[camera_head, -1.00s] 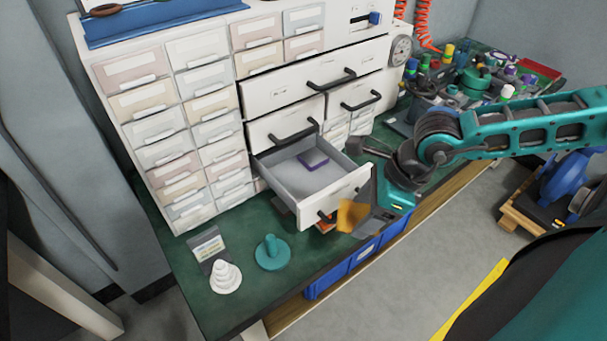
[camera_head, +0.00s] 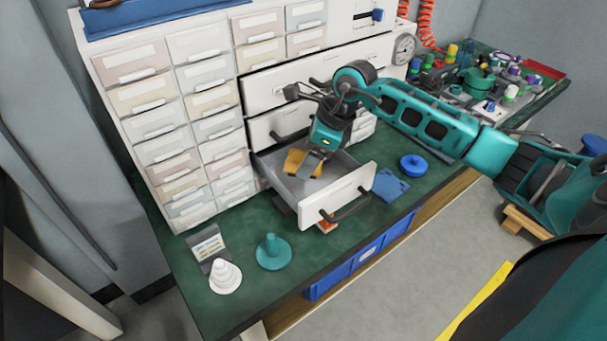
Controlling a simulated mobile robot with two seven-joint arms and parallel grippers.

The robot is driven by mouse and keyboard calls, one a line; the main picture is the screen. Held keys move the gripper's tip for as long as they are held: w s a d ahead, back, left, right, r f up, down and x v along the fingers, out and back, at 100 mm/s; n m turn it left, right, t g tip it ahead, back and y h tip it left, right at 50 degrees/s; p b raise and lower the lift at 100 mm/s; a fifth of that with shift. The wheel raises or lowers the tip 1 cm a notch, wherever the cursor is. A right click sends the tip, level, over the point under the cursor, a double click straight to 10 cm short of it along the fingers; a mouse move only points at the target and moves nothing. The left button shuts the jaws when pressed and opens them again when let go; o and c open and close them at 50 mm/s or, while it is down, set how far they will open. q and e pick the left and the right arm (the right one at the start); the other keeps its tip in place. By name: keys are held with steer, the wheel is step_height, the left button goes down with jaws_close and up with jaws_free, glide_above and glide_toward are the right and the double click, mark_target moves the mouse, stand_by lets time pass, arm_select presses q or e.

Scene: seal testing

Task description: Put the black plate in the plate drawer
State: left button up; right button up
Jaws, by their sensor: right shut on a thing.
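The plate drawer (camera_head: 337,196) is pulled open at the bottom of the white cabinet, and its grey inside shows. My right gripper (camera_head: 308,168) points down into the open drawer. It is shut on a flat orange piece (camera_head: 297,161), which shows at the left of the fingers. I cannot tell whether this piece touches the drawer floor. I cannot make out a clearly black plate. The gripper hides part of the drawer's inside. My left gripper is not in view.
A blue plate-like piece (camera_head: 390,186) and a round blue part (camera_head: 413,165) lie right of the drawer. A teal cone-like part (camera_head: 272,252) and a white stepped cone (camera_head: 225,277) stand at the front left.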

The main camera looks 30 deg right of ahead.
mark_target(297, 185)
steer(key=shift+w+a+f, duration=0.1)
steer(key=shift+w+f, duration=0.5)
steer(key=shift+w, duration=0.3)
step_height(297, 185, down, 5)
steer(key=shift+s+f+b, duration=0.1)
steer(key=shift+f+b, duration=0.1)
steer(key=shift+b, duration=0.5)
steer(key=shift+w+f, duration=0.2)
steer(key=shift+w, duration=0.05)
steer(key=o, duration=1.5)
steer(key=shift+f, duration=0.1)
